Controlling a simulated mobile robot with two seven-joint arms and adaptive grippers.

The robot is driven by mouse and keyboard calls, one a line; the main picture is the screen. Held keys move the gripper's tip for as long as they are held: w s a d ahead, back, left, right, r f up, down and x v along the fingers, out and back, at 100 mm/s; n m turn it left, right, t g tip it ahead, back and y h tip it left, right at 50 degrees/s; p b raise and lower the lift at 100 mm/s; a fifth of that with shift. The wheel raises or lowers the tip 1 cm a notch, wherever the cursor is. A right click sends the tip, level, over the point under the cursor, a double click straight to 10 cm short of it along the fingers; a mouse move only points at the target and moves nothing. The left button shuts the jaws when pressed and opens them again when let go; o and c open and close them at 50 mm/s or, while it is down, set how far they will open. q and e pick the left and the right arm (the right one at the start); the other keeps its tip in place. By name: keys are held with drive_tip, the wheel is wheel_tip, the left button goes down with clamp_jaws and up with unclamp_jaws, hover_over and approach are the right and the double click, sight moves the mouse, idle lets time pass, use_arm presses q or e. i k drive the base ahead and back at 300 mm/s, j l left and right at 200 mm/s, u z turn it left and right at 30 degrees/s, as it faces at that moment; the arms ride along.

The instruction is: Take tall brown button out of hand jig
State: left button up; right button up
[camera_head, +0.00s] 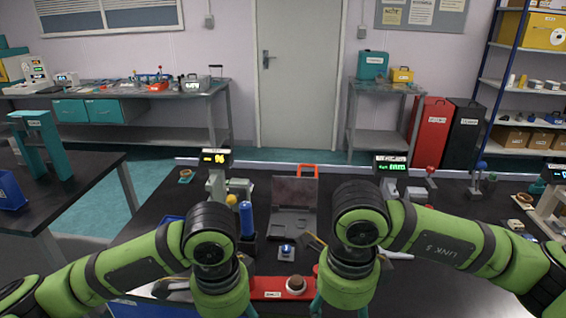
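A brown button-like piece (296,284), with a pale band at its base, stands on a red bar or tray (268,284) at the bottom centre. I cannot tell whether the red piece is the hand jig; its small label is unreadable. My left gripper (224,302) points down just left of the brown piece, and my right gripper (346,303) points down just right of it. Both are apart from the brown piece in the picture. The fingertips are cut off by the lower edge, so their opening is hidden.
A grey open case (294,207) stands behind on the dark bench. A blue cylinder (246,218) and a small blue-topped button unit (287,251) are close to my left wrist. Gauges with displays (215,158) (391,165) stand farther back.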

sight(296, 281)
drive_tip(key=k, duration=0.85)
